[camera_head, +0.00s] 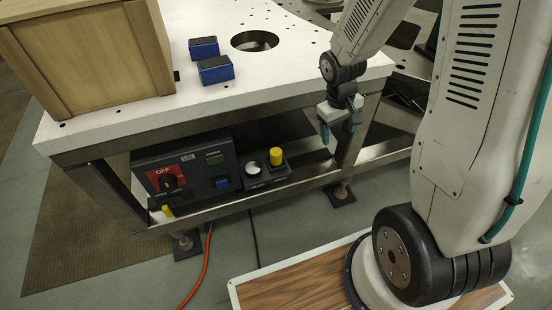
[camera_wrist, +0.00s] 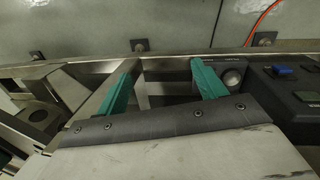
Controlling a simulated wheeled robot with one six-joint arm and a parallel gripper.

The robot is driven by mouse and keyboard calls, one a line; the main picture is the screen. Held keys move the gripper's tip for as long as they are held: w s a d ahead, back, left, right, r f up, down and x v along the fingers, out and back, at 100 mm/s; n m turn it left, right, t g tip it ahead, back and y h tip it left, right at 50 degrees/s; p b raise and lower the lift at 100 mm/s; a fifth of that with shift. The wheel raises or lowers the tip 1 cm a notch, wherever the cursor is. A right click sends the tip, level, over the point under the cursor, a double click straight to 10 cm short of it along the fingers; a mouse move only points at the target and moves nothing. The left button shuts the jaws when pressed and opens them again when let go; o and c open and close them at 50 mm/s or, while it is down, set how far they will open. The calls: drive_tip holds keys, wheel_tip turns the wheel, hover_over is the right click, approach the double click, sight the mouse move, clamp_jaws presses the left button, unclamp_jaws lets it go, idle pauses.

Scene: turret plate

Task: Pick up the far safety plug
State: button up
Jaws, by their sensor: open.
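A yellow cylindrical plug (camera_head: 276,156) stands upright on a small black box (camera_head: 265,176) on the lower shelf, beside a round white piece (camera_head: 254,167). A second, smaller yellow piece (camera_head: 167,210) shows at the front left of the control box; I cannot tell if it is a plug. My gripper (camera_head: 338,128) is open and empty, right of the upright plug and apart from it, by the table's front leg. In the wrist view my gripper (camera_wrist: 163,72) shows two teal fingers spread apart. The white piece (camera_wrist: 232,77) is right of them there; no yellow plug is visible.
The black control box (camera_head: 187,168) with a red OFF dial stands left on the shelf. The white tabletop (camera_head: 130,118) overhangs it and carries a wooden crate (camera_head: 90,58) and two blue blocks (camera_head: 215,69). A metal leg (camera_head: 352,135) stands near my gripper. A red cable (camera_head: 202,265) lies on the floor.

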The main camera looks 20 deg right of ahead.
wheel_tip(320, 180, down, 9)
drive_tip(key=w+d+n, duration=0.1)
drive_tip(key=w, duration=0.2)
drive_tip(key=n+t+y, duration=0.4)
drive_tip(key=t+y, duration=0.4)
drive_tip(key=t, duration=0.2)
approach(273, 153)
drive_tip(key=f, duration=0.1)
drive_tip(key=w+f, duration=0.2)
drive_tip(key=f, duration=0.1)
drive_tip(key=shift+w+d, duration=0.1)
drive_tip(key=shift+w, duration=0.15)
drive_tip(key=shift+w+a+t, duration=0.15)
drive_tip(key=shift+a+t, duration=0.15)
drive_tip(key=shift+a, duration=0.15)
drive_tip(key=x, duration=0.7)
drive_tip(key=shift+w+a+r, duration=0.15)
drive_tip(key=shift+w+a, duration=0.1)
drive_tip(key=shift+w, duration=0.05)
drive_tip(key=c, duration=1.3)
drive_tip(key=shift+o, duration=0.2)
